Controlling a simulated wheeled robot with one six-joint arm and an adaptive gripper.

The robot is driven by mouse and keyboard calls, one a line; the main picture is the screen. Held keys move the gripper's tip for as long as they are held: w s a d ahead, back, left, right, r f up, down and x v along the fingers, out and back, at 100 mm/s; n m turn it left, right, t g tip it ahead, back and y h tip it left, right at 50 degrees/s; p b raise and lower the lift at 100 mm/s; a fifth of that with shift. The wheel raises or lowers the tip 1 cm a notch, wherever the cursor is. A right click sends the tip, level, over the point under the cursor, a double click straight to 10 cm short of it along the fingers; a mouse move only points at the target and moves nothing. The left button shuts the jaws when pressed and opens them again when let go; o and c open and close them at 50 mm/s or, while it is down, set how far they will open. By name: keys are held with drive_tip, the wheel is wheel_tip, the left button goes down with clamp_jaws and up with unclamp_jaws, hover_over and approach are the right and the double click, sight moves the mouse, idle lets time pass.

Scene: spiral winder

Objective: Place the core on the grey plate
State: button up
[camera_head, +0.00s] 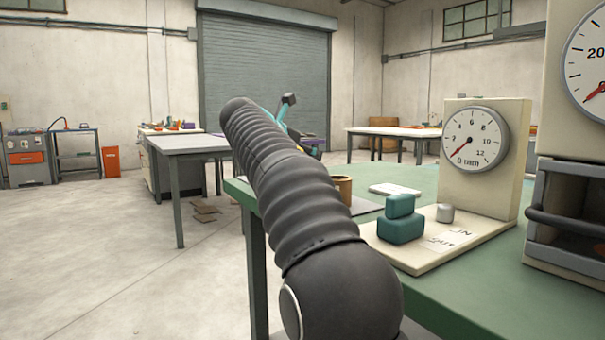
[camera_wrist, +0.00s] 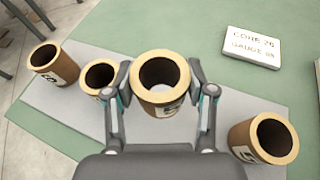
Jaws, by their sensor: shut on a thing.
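In the wrist view, my gripper (camera_wrist: 160,88) is shut on a tan cardboard core (camera_wrist: 160,98), one finger on each side. The core is upright, its open top facing the camera, with a partly covered label on its front. It is over the grey plate (camera_wrist: 222,105); whether its bottom touches the plate is hidden. In the head view my arm hides the gripper and the held core. The grey plate (camera_head: 366,206) shows only in part there.
Other cores stand at the left (camera_wrist: 55,64), close beside my left finger (camera_wrist: 97,76), and at the right (camera_wrist: 264,138). A white lettered card (camera_wrist: 252,47) lies on the green table (camera_wrist: 180,25). A dial gauge (camera_head: 475,138) and teal blocks (camera_head: 400,222) stand on the right.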

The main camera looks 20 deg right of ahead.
drive_tip(key=shift+w+f+b, duration=0.1)
drive_tip(key=shift+f+b, duration=1.05)
drive_tip(key=shift+f, duration=0.9)
drive_tip(key=shift+f, duration=0.2)
drive_tip(key=o, duration=1.2)
drive_tip(key=shift+c, duration=0.2)
drive_tip(key=shift+r, duration=0.1)
drive_tip(key=shift+a+r, duration=0.2)
drive_tip(key=p+v, duration=0.2)
drive_tip(key=v, duration=0.9)
drive_tip(key=shift+s+a, duration=0.25)
drive_tip(key=shift+a, duration=0.05)
drive_tip(key=shift+r, duration=0.1)
